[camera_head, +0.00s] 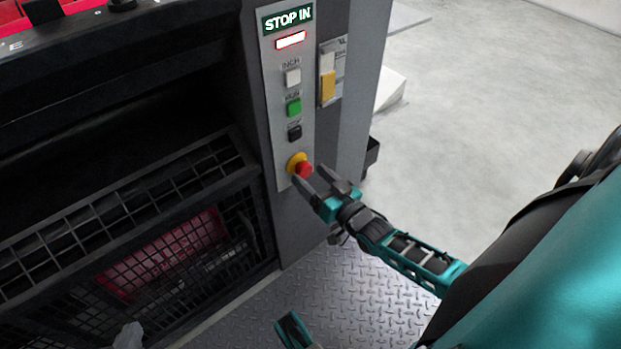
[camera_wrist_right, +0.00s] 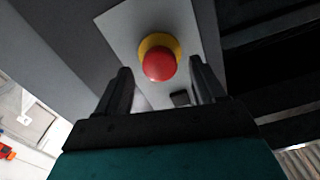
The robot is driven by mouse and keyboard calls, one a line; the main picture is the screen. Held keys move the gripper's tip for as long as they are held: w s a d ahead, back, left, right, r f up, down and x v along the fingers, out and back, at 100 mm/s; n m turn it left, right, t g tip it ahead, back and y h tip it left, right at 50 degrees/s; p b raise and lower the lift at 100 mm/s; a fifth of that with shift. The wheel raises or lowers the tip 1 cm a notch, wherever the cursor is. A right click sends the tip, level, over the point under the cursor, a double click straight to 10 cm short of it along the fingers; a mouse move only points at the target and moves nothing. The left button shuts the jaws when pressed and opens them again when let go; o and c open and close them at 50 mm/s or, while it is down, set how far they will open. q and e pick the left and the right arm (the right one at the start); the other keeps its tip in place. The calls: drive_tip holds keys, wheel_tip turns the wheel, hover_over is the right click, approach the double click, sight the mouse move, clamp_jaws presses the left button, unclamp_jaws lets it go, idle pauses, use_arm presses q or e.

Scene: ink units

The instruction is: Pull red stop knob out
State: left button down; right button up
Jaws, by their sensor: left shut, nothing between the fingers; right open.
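The red stop knob (camera_head: 304,169) sits in a yellow collar (camera_head: 294,161) low on the grey control panel (camera_head: 272,76). A lit display (camera_head: 287,19) at the panel's top reads "STOP IN". My right gripper (camera_head: 309,177) is open right at the knob. In the right wrist view the red knob (camera_wrist_right: 159,66) shows between the two spread finger tips, with no clear contact on either side.
Above the knob are a dark button (camera_head: 294,132), a green button (camera_head: 293,106), a white button (camera_head: 292,77) and a red-rimmed lamp (camera_head: 290,40). A yellow-and-white switch (camera_head: 327,85) is beside the panel. A black mesh guard (camera_head: 180,255) is left; open floor (camera_head: 480,90) lies right.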

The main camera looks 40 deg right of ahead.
drive_tip(key=shift+w+a, duration=0.1)
drive_tip(key=shift+w, duration=0.55)
drive_tip(key=shift+c, duration=0.5)
clamp_jaws()
